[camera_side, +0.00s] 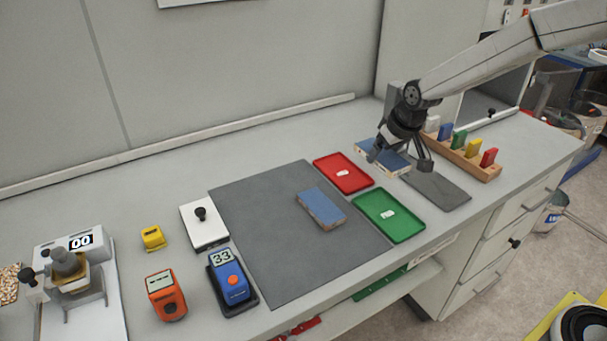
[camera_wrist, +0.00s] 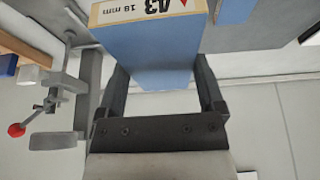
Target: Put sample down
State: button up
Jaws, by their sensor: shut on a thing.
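My gripper (camera_side: 400,160) is at the back right of the bench, shut on a blue-topped sample (camera_side: 368,149) with a pale wood edge. The gripper hides part of this sample in the side view. In the wrist view the sample (camera_wrist: 155,52) sits between the two fingers (camera_wrist: 160,85), with a label reading "18 mm" on its pale end. I cannot tell whether it touches anything beneath it. A second blue-topped sample (camera_side: 321,208) lies on the large grey mat (camera_side: 260,215), well apart from my gripper.
A red tray (camera_side: 326,165) and a green tray (camera_side: 402,233) flank the mat's right side. A smaller dark plate (camera_side: 443,194) lies near my gripper. A wooden rack (camera_side: 459,157) with coloured blocks stands just right. Much of the mat is bare.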

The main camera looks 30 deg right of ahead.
jog(key=shift+w+f, duration=0.1)
jog(key=shift+w, duration=0.05)
send_near(342, 172)
jog(key=shift+w+a+f, duration=0.1)
jog(key=shift+w+f, duration=0.8)
jog(key=shift+f, duration=0.3)
jog(key=shift+w+f, duration=0.15)
jog(key=shift+f, duration=0.05)
jog(key=shift+w+f, duration=0.15)
jog(key=shift+f, duration=1.5)
jog(key=shift+f, duration=0.1)
